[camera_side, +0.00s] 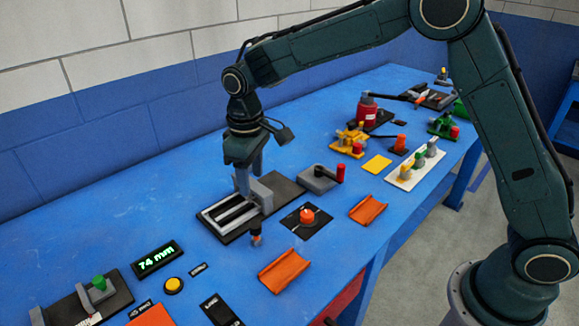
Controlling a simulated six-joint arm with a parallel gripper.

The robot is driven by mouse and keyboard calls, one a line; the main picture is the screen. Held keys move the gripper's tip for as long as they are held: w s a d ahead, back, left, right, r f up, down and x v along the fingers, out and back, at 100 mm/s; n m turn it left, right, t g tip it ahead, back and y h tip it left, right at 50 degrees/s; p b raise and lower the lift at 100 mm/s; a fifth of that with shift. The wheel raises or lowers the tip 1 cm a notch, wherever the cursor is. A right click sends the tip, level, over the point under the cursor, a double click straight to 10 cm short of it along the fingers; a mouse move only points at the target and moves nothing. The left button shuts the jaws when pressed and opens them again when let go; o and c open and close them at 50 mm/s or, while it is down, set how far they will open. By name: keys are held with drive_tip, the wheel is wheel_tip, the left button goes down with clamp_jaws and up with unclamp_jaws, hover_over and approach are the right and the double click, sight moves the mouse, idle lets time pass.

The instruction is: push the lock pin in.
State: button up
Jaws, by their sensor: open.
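My gripper (243,190) points down at the grey fixture (230,210), which has parallel rails on a black base plate (285,187). Its jaws are open, with the fingertips close to the fixture's upright grey block (261,193); I cannot tell whether they touch. A small dark pin with an orange part (256,238) stands at the front edge of the fixture, below and right of the gripper; it may be the lock pin, but I cannot tell for sure. A grey block with a red upright knob (340,173) sits right of the fixture.
An orange knob on a black plate (307,216) and orange trays (284,270) (367,210) lie in front. A display reading 74 mm (157,259) and a yellow button (173,285) are at the left. Several coloured fixtures stand farther back. The blue table behind the fixture is clear.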

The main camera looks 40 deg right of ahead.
sight(255, 224)
drive_tip(key=shift+w+a+f, duration=0.1)
drive_tip(key=shift+f, duration=0.2)
wheel_tip(255, 224, down, 14)
drive_tip(key=shift+r, duration=0.25)
idle(0.5)
